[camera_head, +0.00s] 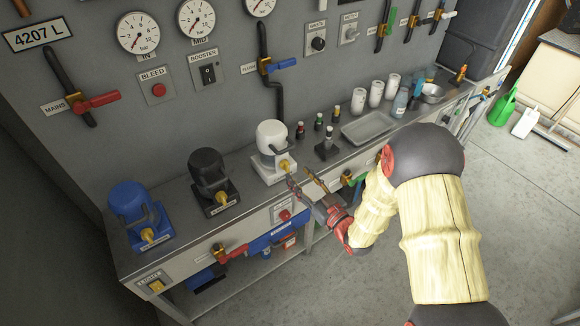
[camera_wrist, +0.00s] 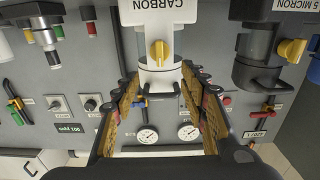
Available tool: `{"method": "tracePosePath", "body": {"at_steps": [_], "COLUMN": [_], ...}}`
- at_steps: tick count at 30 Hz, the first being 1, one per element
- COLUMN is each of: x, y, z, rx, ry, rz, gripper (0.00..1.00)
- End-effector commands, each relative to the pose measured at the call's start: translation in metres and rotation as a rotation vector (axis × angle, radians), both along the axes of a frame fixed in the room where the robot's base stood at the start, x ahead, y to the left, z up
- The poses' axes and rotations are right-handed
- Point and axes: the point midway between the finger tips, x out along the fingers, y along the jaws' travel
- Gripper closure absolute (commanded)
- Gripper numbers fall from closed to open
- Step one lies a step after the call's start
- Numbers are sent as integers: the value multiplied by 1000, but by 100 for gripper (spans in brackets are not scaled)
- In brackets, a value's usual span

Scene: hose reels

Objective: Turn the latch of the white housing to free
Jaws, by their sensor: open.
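The white housing (camera_head: 271,137) stands on the bench to the right of the black and blue ones. Its yellow latch (camera_head: 285,164) sits low on its front. In the wrist view the white housing (camera_wrist: 150,14) is marked CARBON, and its yellow latch (camera_wrist: 158,52) shows with its grip upright in the picture. My gripper (camera_head: 303,181) is open and empty, just in front of the latch. In the wrist view the two fingers of my gripper (camera_wrist: 161,88) stand apart on either side of the housing's line, with the latch beyond the tips. No contact shows.
The black housing (camera_head: 208,170) and the blue housing (camera_head: 131,208) stand to the left, each with a yellow latch. Small bottles (camera_head: 318,122), a metal tray (camera_head: 368,127) and white cups (camera_head: 376,94) stand to the right. Gauges and valves fill the wall behind.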

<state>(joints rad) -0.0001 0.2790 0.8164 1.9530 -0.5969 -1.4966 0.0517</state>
Motion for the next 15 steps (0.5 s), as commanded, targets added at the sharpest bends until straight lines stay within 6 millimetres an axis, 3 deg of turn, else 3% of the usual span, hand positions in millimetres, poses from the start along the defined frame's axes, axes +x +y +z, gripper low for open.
{"method": "tracePosePath", "body": {"at_steps": [9,15], "x": [39,55], "y": [28,37], "z": [-3,-2], "rx": [-1,0], "ry": [1,2], "rz": [2,-1], "gripper": [57,57]}}
